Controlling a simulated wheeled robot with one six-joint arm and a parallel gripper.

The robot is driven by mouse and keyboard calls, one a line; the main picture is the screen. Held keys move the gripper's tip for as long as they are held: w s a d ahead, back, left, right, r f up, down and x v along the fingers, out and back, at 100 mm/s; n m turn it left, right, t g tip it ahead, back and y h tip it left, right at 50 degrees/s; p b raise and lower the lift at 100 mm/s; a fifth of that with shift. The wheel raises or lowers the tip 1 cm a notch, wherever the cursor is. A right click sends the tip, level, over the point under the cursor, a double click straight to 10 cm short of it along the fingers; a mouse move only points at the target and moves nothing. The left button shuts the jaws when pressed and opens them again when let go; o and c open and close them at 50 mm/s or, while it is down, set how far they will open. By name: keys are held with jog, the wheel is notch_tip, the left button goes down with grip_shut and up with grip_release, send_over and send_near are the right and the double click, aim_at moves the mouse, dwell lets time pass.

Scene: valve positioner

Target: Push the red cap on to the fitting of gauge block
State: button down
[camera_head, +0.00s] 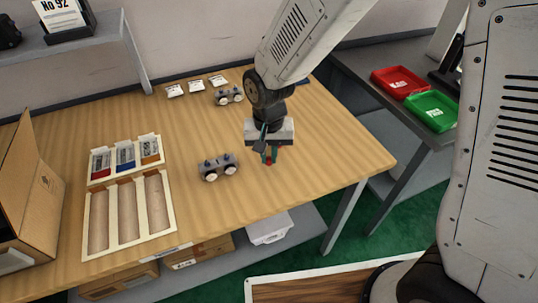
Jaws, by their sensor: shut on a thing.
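My gripper (269,155) hangs over the right part of the wooden table (330,160), pointing down. It is shut on a small red thing, which appears to be the red cap (268,160), just showing between the greenish fingertips. A grey gauge block (218,168) with two round dials stands on the table to the left of my gripper, apart from it. A second, similar gauge block (229,96) stands farther back, near the small white packets. Which of the two blocks the task names cannot be told. Their fittings are too small to make out clearly.
A wooden tray with long slots (131,238) and a holder with red, blue and orange items (125,157) are on the left. A cardboard box (30,190) stands at the left edge. Red (400,82) and green (431,110) trays sit on the right side table.

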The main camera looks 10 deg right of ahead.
jog(key=shift+r, duration=1.65)
